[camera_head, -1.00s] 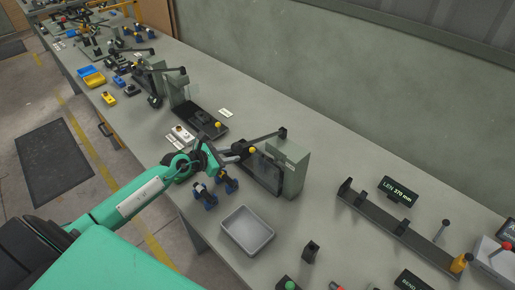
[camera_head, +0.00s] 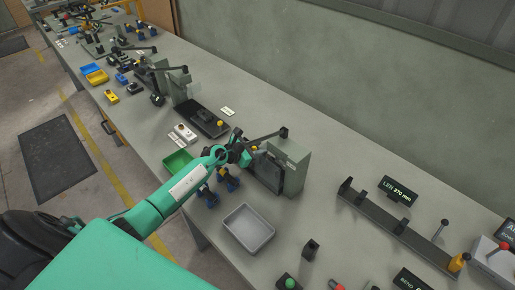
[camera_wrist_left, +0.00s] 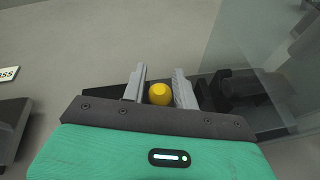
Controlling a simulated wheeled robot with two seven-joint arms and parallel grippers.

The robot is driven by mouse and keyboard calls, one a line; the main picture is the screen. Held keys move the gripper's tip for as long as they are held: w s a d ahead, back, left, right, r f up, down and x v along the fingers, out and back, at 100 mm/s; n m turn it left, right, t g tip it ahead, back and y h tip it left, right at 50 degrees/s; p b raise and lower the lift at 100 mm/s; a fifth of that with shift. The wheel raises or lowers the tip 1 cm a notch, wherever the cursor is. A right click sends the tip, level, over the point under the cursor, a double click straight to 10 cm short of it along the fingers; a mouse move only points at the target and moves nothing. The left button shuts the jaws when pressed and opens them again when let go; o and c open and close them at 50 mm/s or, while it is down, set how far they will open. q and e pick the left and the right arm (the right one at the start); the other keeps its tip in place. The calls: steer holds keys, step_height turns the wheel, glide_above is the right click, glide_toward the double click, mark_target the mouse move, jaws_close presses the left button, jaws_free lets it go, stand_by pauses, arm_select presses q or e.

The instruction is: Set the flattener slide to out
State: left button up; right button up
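A yellow knob (camera_head: 254,148) shows at the left side of a grey-green bench machine (camera_head: 296,168) with a dark front and a long lever. I take this knob to be the slide's handle; no name on the machine is readable. My left gripper (camera_head: 248,153) is right beside it. In the left wrist view the knob (camera_wrist_left: 159,94) sits between the two grey fingers (camera_wrist_left: 160,88), with narrow gaps on its sides. The fingers are apart and not visibly clamped. The slide under the knob is mostly hidden by the gripper. My right gripper is out of view.
A similar machine with a black slide (camera_head: 204,118) and a yellow knob stands farther up the bench. A green tray (camera_head: 178,162), blue clamps (camera_head: 228,180) and a grey tray (camera_head: 247,229) lie near my left arm. A long rail fixture (camera_head: 403,226) is at right.

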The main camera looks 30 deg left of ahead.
arm_select(q)
steer(key=shift+c, duration=0.3)
